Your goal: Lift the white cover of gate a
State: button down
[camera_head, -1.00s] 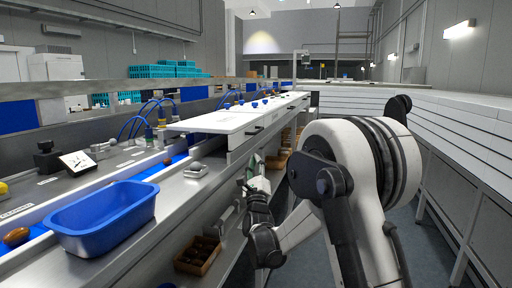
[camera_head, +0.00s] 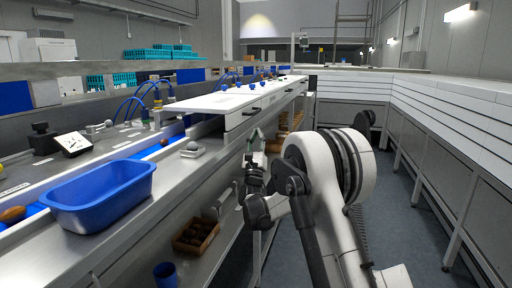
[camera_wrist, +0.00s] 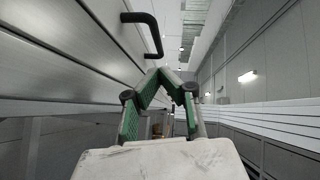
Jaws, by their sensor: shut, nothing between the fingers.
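The white cover (camera_head: 212,103) is a flat white panel over the blue conveyor channel, lying level. A black bar handle (camera_head: 252,111) is on its front face. In the wrist view a black handle (camera_wrist: 148,28) stands out from the white front (camera_wrist: 80,45) at upper left. My gripper (camera_head: 256,134) is below and in front of the cover's front edge, apart from the handle. In the wrist view its green-padded fingers (camera_wrist: 167,76) meet at the tips, with nothing between them, below and slightly right of the handle.
A blue tub (camera_head: 100,196) sits on the steel ledge at left. A small grey knob on a plate (camera_head: 192,149) is nearer the cover. A brown box (camera_head: 195,236) of dark items stands on the lower shelf. The aisle floor (camera_head: 385,215) at right is clear.

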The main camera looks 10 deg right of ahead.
jog(key=shift+w+a+r, duration=0.1)
jog(key=shift+w+r, duration=0.1)
jog(key=shift+r, duration=0.6)
jog(key=shift+w+a+r, duration=0.1)
jog(key=shift+w+r, duration=0.1)
jog(key=shift+r, duration=0.6)
jog(key=shift+w+a+r, duration=0.1)
jog(key=shift+w+r, duration=0.1)
jog(key=shift+r, duration=0.6)
